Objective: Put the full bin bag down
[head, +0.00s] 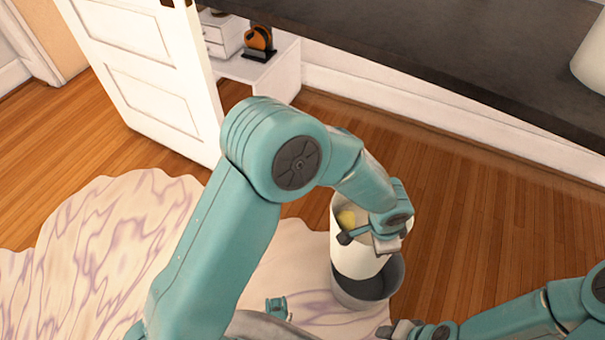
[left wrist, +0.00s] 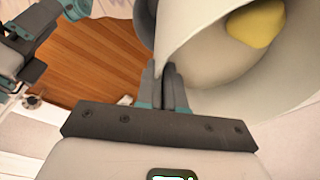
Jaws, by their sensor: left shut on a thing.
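The full bin bag (head: 355,262) is a cream-white, open-topped cylinder with a yellow item (head: 346,218) inside. My left gripper (head: 372,238) is shut on its rim. In the left wrist view the fingers (left wrist: 166,88) pinch the wall of the bag (left wrist: 215,65), with the yellow item (left wrist: 257,23) inside. The bag's lower end overlaps the mouth of a grey bin (head: 345,292); I cannot tell whether it is inside or in front. My right gripper (head: 400,329) is at the bottom edge of the head view, partly cut off, its jaws unclear.
The bin stands at the edge of a pale, purple-veined rug (head: 120,235). Wooden floor (head: 470,200) is clear to its right. A dark countertop (head: 420,45) runs along the back. An open white door (head: 145,70) stands at upper left, beside a white shelf (head: 265,75).

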